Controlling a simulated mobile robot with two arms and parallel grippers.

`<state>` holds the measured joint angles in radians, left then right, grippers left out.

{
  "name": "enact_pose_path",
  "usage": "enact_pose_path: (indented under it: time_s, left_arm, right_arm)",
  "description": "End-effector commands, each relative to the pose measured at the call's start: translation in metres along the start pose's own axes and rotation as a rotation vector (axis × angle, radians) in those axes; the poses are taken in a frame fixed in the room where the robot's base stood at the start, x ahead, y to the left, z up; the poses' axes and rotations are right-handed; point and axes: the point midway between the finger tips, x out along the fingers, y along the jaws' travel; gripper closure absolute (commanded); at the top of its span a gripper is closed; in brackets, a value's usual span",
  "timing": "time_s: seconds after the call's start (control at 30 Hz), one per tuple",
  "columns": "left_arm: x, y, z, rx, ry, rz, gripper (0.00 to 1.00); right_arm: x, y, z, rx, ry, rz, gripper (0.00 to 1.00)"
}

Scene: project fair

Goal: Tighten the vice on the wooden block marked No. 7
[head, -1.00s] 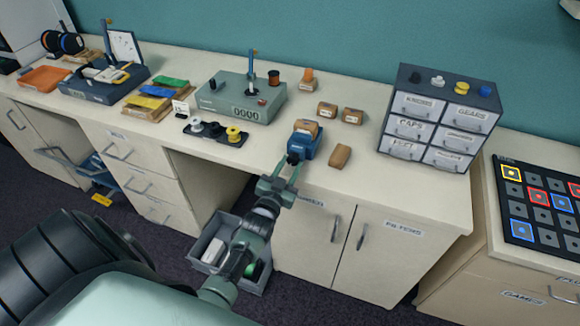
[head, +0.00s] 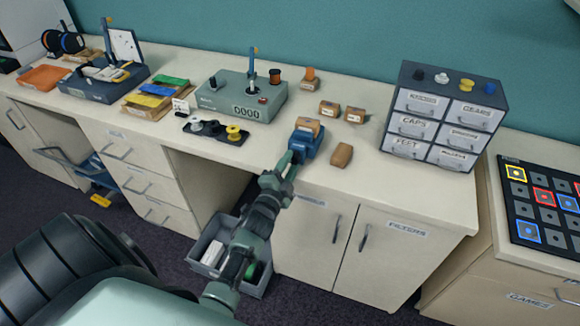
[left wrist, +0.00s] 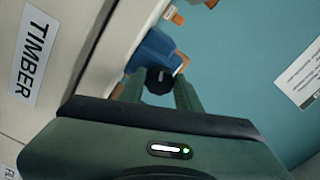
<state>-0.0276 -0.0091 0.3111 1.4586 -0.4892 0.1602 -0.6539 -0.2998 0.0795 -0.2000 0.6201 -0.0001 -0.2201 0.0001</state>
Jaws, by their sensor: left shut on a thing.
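The blue vice (head: 302,148) stands at the front edge of the worktop, with a wooden block (head: 309,125) between its jaws. I cannot read a number on this block. My left gripper (head: 288,161) is at the front of the vice and shut on its dark screw knob. In the left wrist view, the round black knob (left wrist: 158,80) sits between the two green fingers, with the blue vice body (left wrist: 152,48) behind it. In the head view the gripper hides the knob. My right gripper is not in view.
A loose wooden block (head: 341,155) lies right of the vice, with labelled blocks (head: 328,109) behind. A counter box (head: 240,98) reading 0000 and a spool tray (head: 215,130) are to the left. A drawer cabinet (head: 441,115) stands right. A grey bin (head: 213,246) is below.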

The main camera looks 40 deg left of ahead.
Motion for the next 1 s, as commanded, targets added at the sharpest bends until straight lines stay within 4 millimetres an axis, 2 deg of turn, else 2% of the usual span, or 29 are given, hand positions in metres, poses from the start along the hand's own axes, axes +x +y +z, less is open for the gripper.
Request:
enact_pose_path:
  time_s: [0.4, 1.0]
  left_arm:
    - [-0.0009, 0.0017, 0.0011, 0.227, -0.002, 0.004, 1.00]
    - [-0.0009, 0.0012, 0.0007, 0.269, -0.001, 0.005, 1.00]
  right_arm:
    - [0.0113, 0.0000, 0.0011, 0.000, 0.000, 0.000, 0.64]
    - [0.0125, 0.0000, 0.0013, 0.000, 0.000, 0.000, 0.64]
